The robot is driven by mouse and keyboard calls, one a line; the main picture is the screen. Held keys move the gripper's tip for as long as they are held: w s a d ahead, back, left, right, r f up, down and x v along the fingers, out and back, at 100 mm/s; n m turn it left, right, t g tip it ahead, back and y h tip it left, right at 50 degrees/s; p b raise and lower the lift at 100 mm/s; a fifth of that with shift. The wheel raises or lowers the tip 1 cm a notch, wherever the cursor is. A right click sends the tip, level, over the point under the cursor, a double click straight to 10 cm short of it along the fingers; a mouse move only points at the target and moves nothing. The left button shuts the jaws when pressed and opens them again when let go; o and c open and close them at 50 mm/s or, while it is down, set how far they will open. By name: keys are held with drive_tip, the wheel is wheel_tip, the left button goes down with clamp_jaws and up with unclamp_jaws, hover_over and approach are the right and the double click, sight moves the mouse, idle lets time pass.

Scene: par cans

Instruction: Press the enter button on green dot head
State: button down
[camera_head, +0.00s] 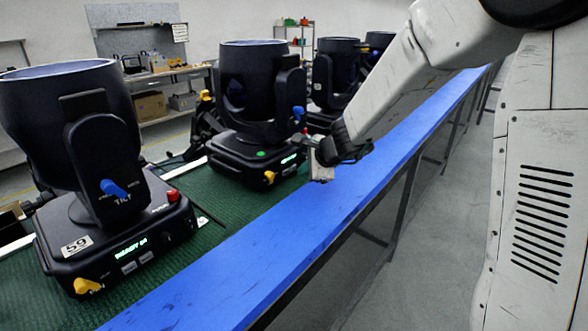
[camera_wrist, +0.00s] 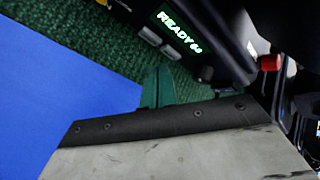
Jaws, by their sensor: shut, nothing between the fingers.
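The green dot head (camera_head: 250,100) is a black moving-head lamp in the middle of the head view, with a green dot (camera_head: 261,153) on its base and a lit green display (camera_head: 289,158). My gripper (camera_head: 321,172) is beside the right end of that base, over the blue strip's edge. In the wrist view, a lit display reading about "READY 60" (camera_wrist: 180,31) shows with two small grey buttons (camera_wrist: 161,44) beside it. My gripper's fingertips (camera_wrist: 158,86) are shut and empty, a little below the buttons in the picture. Button labels are unreadable, and contact cannot be told.
Another black head (camera_head: 80,150) with a "59" sticker stands at the left. More heads (camera_head: 335,75) stand behind. A yellow knob (camera_head: 269,178) and a red knob (camera_wrist: 270,62) stick out. The blue strip (camera_head: 230,275) along the green bench top is clear.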

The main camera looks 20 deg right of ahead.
drive_tip(key=shift+s+d, duration=0.1)
drive_tip(key=shift+s+d, duration=0.75)
drive_tip(key=shift+s, duration=0.25)
drive_tip(key=shift+s+d, duration=0.7)
drive_tip(key=shift+s, duration=0.3)
drive_tip(key=s+a+r+n, duration=0.1)
drive_tip(key=s+r, duration=0.1)
drive_tip(key=s+a+r+n+y, duration=0.1)
drive_tip(key=n, duration=0.1)
drive_tip(key=s+a+r+n+y, duration=0.1)
drive_tip(key=s+a+r, duration=0.1)
drive_tip(key=shift+s+r+n+g, duration=0.3)
drive_tip(key=shift+s+n, duration=0.05)
drive_tip(key=shift+n, duration=0.05)
drive_tip(key=s+a+r+n+g, duration=0.1)
drive_tip(key=s+r+n+g, duration=0.1)
drive_tip(key=s+n, duration=0.5)
drive_tip(key=s+r+n+g, duration=0.2)
drive_tip(key=s+n, duration=0.1)
drive_tip(key=s, duration=0.8)
drive_tip(key=s+d+n+g+h, duration=0.2)
drive_tip(key=s+d+n+h, duration=0.2)
drive_tip(key=s+d, duration=0.3)
drive_tip(key=s+h, duration=0.1)
drive_tip(key=s, duration=0.4)
drive_tip(key=shift+s+f+h, duration=0.2)
drive_tip(key=shift+s+h, duration=0.1)
